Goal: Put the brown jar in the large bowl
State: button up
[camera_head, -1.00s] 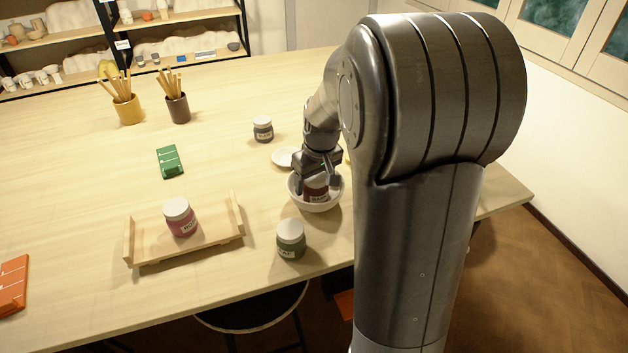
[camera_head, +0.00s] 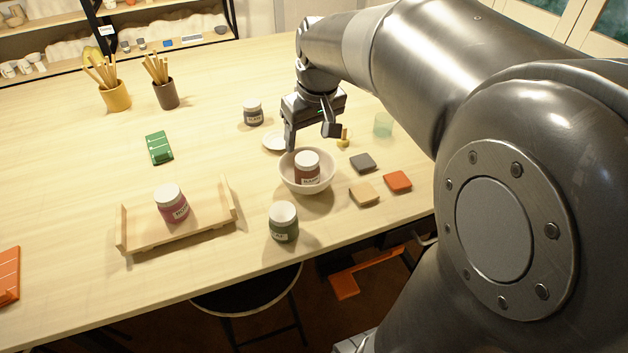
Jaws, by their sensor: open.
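The brown jar (camera_head: 307,170) with a white lid stands inside the large bowl (camera_head: 322,187), a pale round bowl on the table. The jar looks upright, and its label faces the camera. My gripper (camera_head: 311,138) is above and behind the bowl, its fingers spread apart with nothing between them. It appears clear of the jar's lid.
A green jar (camera_head: 283,226) stands in front of the bowl. A wooden tray (camera_head: 150,236) holds a pink jar (camera_head: 171,205). A dark jar (camera_head: 253,114) and a white saucer (camera_head: 272,142) are behind. Small tiles (camera_head: 397,181) lie right of the bowl.

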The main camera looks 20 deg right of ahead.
jog(key=s+a+m+t, duration=0.1)
jog(key=s+a, duration=0.1)
jog(key=s, duration=0.6)
jog(key=s+a+m+t, duration=0.1)
jog(key=s+a, duration=0.2)
jog(key=s, duration=0.5)
jog(key=shift+s+f+t, duration=0.2)
jog(key=shift+s+t, duration=0.1)
jog(key=shift+t, duration=0.1)
